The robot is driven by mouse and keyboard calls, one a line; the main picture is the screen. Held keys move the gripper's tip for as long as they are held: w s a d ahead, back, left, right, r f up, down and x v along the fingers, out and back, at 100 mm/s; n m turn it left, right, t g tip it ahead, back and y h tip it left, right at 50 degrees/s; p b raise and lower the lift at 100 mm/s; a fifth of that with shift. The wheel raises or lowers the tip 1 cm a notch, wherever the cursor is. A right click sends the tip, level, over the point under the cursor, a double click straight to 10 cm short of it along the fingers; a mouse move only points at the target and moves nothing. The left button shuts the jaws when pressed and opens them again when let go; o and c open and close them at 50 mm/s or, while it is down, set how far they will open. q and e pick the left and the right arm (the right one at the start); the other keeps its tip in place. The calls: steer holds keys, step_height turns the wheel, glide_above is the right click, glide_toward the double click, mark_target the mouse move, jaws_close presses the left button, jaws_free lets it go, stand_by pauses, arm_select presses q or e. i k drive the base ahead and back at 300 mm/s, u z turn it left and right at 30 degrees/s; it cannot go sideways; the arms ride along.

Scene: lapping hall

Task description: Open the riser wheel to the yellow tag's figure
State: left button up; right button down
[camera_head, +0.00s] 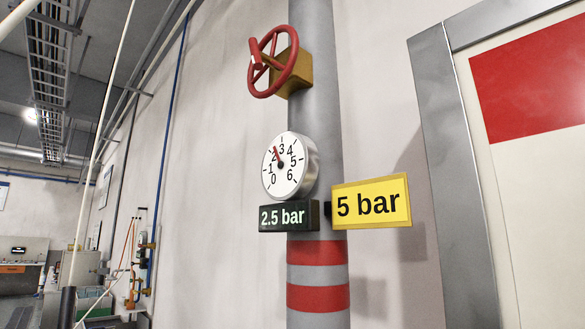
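The red riser wheel (267,61) sits on a brass-coloured valve block (296,72) high on the grey riser pipe (317,120). A red handle knob shows at the wheel's left. Below it a round white gauge (284,175) is numbered 0 to 6. Its red needle points up and left, between 2 and 3. A dark plate (289,216) under the gauge reads "2.5 bar". The yellow tag (372,201) to its right reads "5 bar". Neither of my grippers is in view, and nothing touches the wheel.
Red bands (318,297) ring the pipe low down. A grey-framed panel (445,160) with a red patch stands at the right. A pale wall (220,180) lies behind the pipe. Hoses, pipes and a bench (22,268) are at the far left. The space before the wheel looks clear.

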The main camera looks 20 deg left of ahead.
mark_target(258, 57)
steer(key=u, duration=2.15)
steer(key=k, duration=1)
steer(key=z, duration=1.85)
